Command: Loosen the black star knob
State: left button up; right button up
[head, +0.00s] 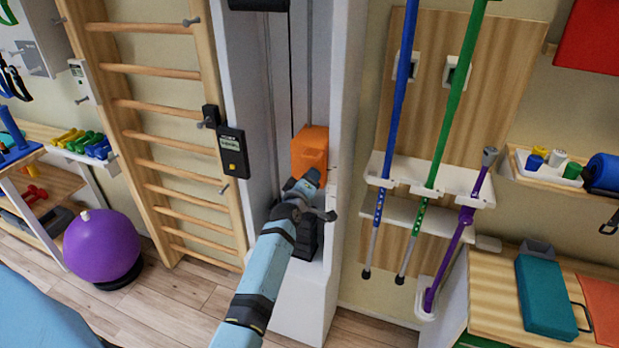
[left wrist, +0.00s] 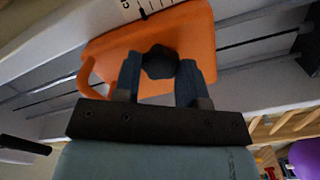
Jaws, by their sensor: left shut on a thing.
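The black star knob (left wrist: 160,62) sits on the front of an orange block (left wrist: 112,45) in the left wrist view. My left gripper (left wrist: 160,78) is shut on the knob, with one dark finger on each side of it. In the head view the orange block (head: 309,150) is on a white upright frame, and my left gripper (head: 308,186) reaches to its lower front. The knob is hidden there behind the gripper. My right gripper is in neither view.
The white frame (head: 345,120) has vertical rods inside and dark blocks low down. Wooden wall bars (head: 160,112) stand to the left. A rack with blue, green and purple (head: 455,240) sticks is to the right. A purple ball (head: 100,245) lies on the floor.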

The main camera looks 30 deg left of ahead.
pick_arm(q)
jog(key=n+p, duration=0.2)
jog(key=n, duration=1)
dwell(0.5)
jog(key=o, duration=0.9)
jog(key=shift+o, duration=0.2)
